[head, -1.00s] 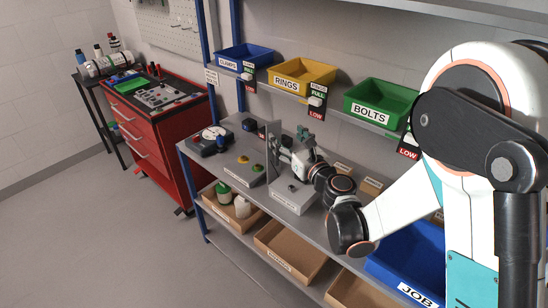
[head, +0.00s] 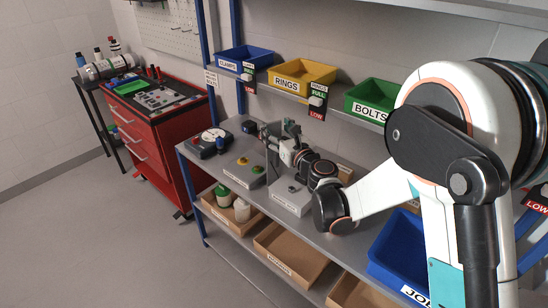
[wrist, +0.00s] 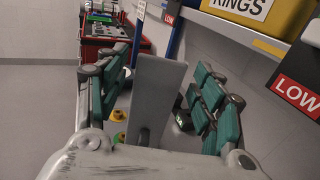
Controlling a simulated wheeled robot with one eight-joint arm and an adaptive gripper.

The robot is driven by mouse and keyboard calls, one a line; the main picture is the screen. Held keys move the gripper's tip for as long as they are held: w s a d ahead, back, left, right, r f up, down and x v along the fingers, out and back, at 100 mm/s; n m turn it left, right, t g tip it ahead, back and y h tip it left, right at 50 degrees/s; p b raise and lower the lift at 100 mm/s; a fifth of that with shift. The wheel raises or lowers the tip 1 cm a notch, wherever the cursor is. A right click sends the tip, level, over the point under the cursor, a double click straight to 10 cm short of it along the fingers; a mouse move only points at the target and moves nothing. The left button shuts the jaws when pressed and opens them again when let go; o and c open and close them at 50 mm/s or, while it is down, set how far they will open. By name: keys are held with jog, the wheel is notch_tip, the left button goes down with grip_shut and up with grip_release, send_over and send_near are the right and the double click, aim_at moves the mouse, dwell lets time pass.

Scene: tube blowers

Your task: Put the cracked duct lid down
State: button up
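A grey flat plate (wrist: 158,85) stands between the green-padded fingers of my gripper (wrist: 160,92) in the wrist view. I cannot tell for sure whether it is the duct lid, and no crack shows on it. The fingers are wide apart, with narrow gaps showing between the pads and the plate. In the head view, my gripper (head: 278,134) is above the bench, close to the upright grey plate (head: 271,164), which is partly hidden there. Whether the plate's lower edge touches the bench is hard to see.
A grey labelled box (head: 291,200) stands just right of the plate. A control box with yellow and green buttons (head: 243,172) is to its left. The blue JOB bin (head: 400,250) is at the right.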

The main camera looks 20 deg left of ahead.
jog(key=c, duration=1)
